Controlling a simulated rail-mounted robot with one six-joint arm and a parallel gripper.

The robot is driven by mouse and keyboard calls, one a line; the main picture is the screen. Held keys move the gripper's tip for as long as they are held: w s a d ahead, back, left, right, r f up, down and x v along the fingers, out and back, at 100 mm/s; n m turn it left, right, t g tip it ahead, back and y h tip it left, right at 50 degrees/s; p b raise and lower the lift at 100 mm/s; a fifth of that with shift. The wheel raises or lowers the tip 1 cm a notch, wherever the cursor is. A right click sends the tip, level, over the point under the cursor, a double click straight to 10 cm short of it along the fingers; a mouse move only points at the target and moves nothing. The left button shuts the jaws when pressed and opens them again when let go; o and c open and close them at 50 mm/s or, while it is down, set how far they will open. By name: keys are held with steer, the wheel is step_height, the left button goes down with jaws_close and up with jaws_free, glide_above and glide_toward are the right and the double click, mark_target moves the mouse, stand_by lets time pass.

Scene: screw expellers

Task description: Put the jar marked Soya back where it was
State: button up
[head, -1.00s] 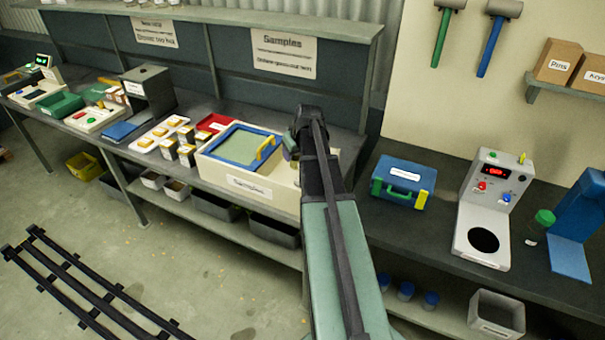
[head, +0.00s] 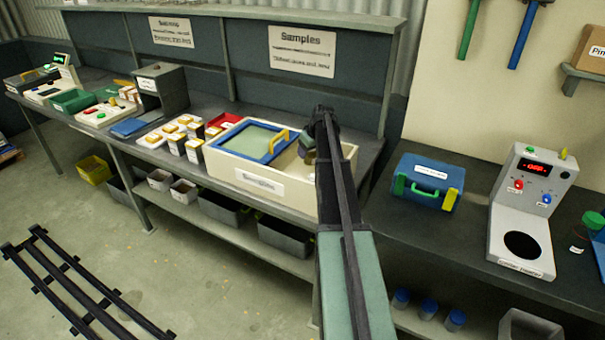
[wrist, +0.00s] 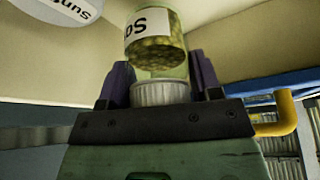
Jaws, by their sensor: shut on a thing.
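My gripper (wrist: 160,92) is shut on a glass jar (wrist: 155,45) with olive-yellow contents and a ridged pale lid. Its white label is partly cut off and shows only a couple of letters, like "So". In the head view my gripper (head: 322,118) is over the open right part of a cream crate (head: 262,183), and the jar (head: 307,146) shows small beside it. The crate's left part has a blue-framed lid (head: 232,139) with a yellow handle. The head view does not show whether the jar touches the crate floor.
Another label, partly readable, shows at the wrist view's top left (wrist: 68,8). A blue case (head: 427,172) and a device with a red display (head: 530,200) stand to the right.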

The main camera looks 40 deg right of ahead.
mark_target(308, 157)
step_height(308, 157, down, 4)
steer(key=shift+f+b, duration=0.15)
steer(key=shift+b, duration=0.7)
steer(key=shift+r, duration=0.25)
steer(key=shift+w+r, duration=0.1)
steer(key=shift+w, duration=0.2)
steer(key=w, duration=0.3)
steer(key=shift+w+d+p, duration=0.1)
steer(key=shift+w+p, duration=0.2)
steer(key=shift+w, duration=0.05)
steer(key=shift+f+b, duration=0.9)
steer(key=shift+s+r, duration=0.15)
steer(key=shift+r, duration=0.15)
steer(key=shift+f, duration=0.25)
steer(key=o, duration=1.1)
